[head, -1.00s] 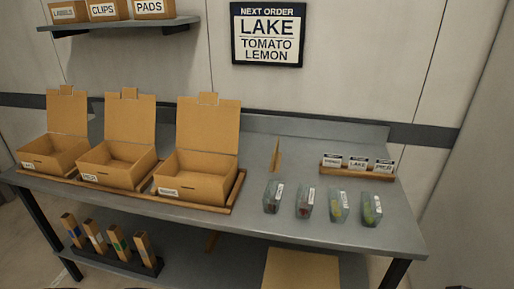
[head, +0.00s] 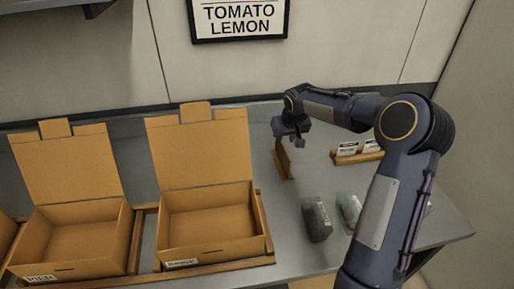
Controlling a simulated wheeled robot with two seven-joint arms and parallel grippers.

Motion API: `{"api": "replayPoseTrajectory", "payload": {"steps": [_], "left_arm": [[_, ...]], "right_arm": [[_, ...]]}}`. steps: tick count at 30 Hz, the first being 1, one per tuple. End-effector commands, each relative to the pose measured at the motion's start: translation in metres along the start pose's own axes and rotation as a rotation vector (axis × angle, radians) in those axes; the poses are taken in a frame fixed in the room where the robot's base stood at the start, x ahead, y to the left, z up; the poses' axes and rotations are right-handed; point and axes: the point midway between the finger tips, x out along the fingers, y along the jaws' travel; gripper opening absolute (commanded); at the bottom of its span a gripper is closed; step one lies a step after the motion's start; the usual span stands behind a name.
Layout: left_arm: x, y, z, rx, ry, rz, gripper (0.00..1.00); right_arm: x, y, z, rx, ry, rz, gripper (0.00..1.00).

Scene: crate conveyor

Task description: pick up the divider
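The divider (head: 284,165) is a thin brown cardboard piece standing upright on the grey table, to the right of the open boxes. My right gripper (head: 290,142) points down just above the divider's top edge, with its fingers apart and one on each side of the top as seen here. The gripper partly hides the divider's upper end, and I cannot tell whether the fingers touch it. My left gripper is not in view.
Two open cardboard boxes (head: 160,233) (head: 68,272) stand in wooden trays at left. Clear packs (head: 317,220) (head: 349,208) stand at right, partly behind my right arm. A wooden card holder (head: 368,157) is farther back. An order sign (head: 238,20) hangs on the wall.

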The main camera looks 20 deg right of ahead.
Motion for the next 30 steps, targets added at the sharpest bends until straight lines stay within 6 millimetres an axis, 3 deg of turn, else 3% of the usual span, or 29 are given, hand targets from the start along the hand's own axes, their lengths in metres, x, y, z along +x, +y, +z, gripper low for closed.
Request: {"api": "replayPoseTrajectory", "payload": {"steps": [18,26,30], "left_arm": [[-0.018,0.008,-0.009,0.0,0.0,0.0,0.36],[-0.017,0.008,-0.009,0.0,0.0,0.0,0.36],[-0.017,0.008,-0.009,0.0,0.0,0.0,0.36]], "right_arm": [[0.073,-0.003,0.01,0.002,-0.002,-0.002,0.31],[0.076,-0.003,0.01,0.001,0.0,0.0,0.31],[0.076,-0.003,0.01,0.001,0.0,0.0,0.14]]}}
